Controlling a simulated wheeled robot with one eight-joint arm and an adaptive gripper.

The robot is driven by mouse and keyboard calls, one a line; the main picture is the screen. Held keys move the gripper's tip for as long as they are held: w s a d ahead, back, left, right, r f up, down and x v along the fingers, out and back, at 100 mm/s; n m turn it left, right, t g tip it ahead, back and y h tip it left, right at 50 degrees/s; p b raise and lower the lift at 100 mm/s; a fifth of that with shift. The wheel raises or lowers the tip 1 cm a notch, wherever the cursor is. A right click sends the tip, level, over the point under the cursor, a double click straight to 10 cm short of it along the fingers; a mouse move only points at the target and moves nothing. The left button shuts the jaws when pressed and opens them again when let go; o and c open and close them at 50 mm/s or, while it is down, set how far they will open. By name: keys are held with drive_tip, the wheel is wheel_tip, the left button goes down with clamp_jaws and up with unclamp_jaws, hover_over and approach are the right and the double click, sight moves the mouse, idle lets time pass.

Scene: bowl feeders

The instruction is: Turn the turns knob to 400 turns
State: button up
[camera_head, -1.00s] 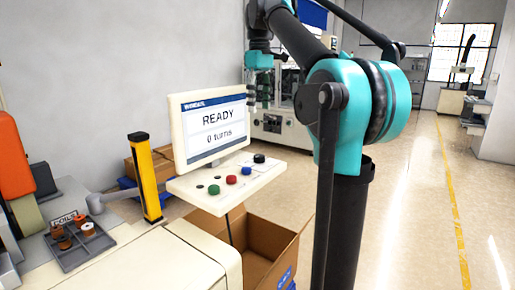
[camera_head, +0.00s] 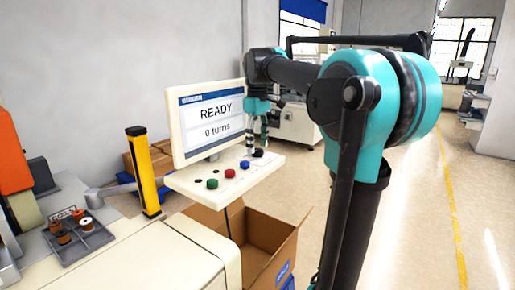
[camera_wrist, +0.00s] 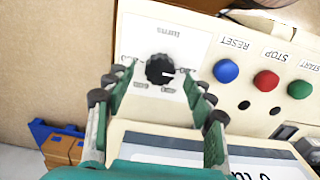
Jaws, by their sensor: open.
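The turns knob is a black ribbed dial (camera_wrist: 159,70) on a white label with printed marks around it, upside down in the wrist view. A light pointer line on it points to the right in that view. In the head view the knob (camera_head: 258,153) sits at the right end of the panel. My gripper (camera_wrist: 155,82) is open, its two fingers on either side of the knob; I cannot tell whether they touch it. In the head view my gripper (camera_head: 257,140) is just above the panel's right end. The screen (camera_head: 215,120) reads READY and 0 turns.
Blue (camera_wrist: 226,71), red (camera_wrist: 266,81) and green (camera_wrist: 300,89) buttons sit beside the knob, labelled RESET, STOP and START. An open cardboard box (camera_head: 262,240) stands below the panel. A yellow post (camera_head: 143,170) stands left of the screen.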

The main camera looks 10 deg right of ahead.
drive_tip(key=shift+f, duration=0.95)
drive_tip(key=c, duration=1.2)
